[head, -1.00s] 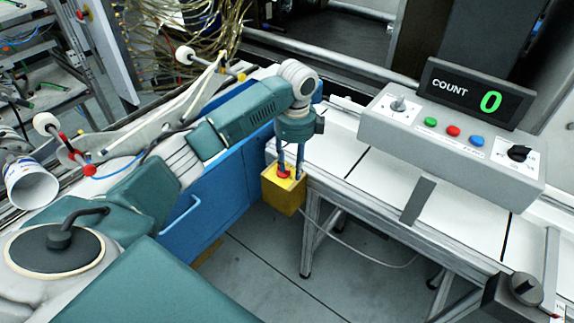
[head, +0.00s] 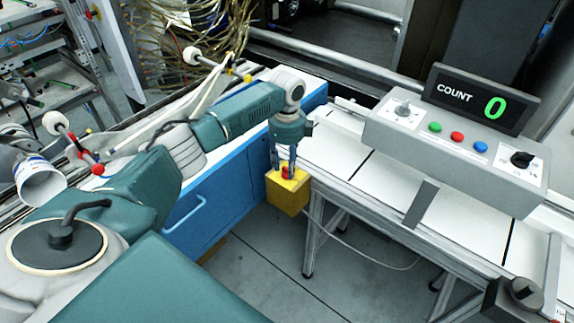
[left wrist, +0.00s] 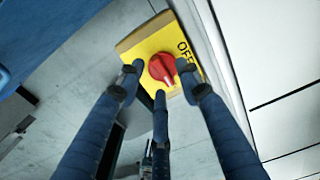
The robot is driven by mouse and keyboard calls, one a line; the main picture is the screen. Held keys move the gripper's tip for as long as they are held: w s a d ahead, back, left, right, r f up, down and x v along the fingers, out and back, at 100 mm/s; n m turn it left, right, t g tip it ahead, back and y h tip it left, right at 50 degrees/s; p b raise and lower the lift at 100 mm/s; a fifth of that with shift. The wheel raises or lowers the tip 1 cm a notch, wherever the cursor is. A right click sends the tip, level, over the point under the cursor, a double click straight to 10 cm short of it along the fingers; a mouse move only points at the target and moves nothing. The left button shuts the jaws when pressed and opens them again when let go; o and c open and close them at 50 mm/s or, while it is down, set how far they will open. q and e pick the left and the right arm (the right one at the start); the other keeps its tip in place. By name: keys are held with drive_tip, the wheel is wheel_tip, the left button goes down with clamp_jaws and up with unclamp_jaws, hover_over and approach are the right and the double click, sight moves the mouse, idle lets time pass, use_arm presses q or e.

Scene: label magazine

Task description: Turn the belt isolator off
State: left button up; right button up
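The belt isolator is a yellow box (head: 287,196) with a red rotary knob (head: 286,172) on top, low beside the conveyor's left end. In the left wrist view its yellow plate (left wrist: 137,45) reads OFF at the right, with the red knob (left wrist: 163,68) near the middle. My left gripper (head: 282,170) points down over the box. Its blue fingers (left wrist: 160,82) are apart around the knob, one left, one right and one below in the picture. I cannot tell whether they touch it. My right gripper is not in view.
A grey console (head: 450,155) with a toggle, coloured buttons, a black dial and a COUNT display (head: 482,99) reading 0 stands on the conveyor (head: 335,146). A blue cabinet (head: 215,185) stands left of the isolator. A black box with a knob (head: 520,295) is at lower right.

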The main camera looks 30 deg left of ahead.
use_arm(q)
drive_tip(key=shift+f, duration=0.5)
drive_tip(key=shift+c, duration=0.5)
clamp_jaws()
